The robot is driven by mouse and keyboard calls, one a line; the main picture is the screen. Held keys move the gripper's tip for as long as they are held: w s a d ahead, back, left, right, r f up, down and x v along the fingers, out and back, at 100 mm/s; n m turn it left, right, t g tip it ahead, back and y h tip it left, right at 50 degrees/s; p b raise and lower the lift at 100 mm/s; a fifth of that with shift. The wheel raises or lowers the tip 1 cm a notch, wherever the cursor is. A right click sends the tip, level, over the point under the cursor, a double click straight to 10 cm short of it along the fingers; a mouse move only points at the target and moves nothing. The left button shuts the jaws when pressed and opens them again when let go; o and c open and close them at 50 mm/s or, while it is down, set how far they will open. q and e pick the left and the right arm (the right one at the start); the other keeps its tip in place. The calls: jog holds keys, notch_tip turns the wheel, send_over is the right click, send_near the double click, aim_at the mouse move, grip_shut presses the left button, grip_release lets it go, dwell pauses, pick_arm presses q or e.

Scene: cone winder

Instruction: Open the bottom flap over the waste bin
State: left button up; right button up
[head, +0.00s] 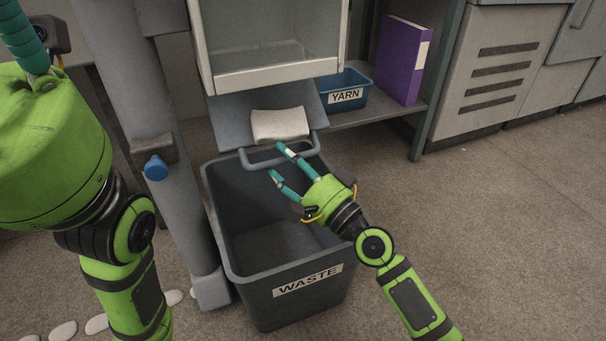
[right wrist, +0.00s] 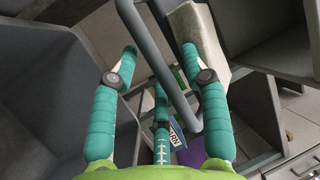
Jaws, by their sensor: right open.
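The bottom flap (head: 233,112) is a grey plate under a light box, sloping above the waste bin (head: 308,281). A pale block (head: 280,124) rests on it. A grey bar handle (head: 262,163) runs along its front edge. My right gripper (head: 276,160) is open with its teal fingers at the handle. In the right wrist view the bar (right wrist: 150,52) passes between the spread fingers; I cannot tell if they touch it. My left gripper (head: 22,40) shows only partly at the top left; its fingertips are out of view.
A grey column (head: 183,215) with a blue knob (head: 156,168) stands left of the bin. A blue YARN bin (head: 345,96) and a purple binder (head: 401,62) sit on a shelf at the right. Several pale stones lie on the floor at lower left. Floor at the right is clear.

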jog(key=v, duration=1.1)
jog(key=shift+s+d, duration=0.2)
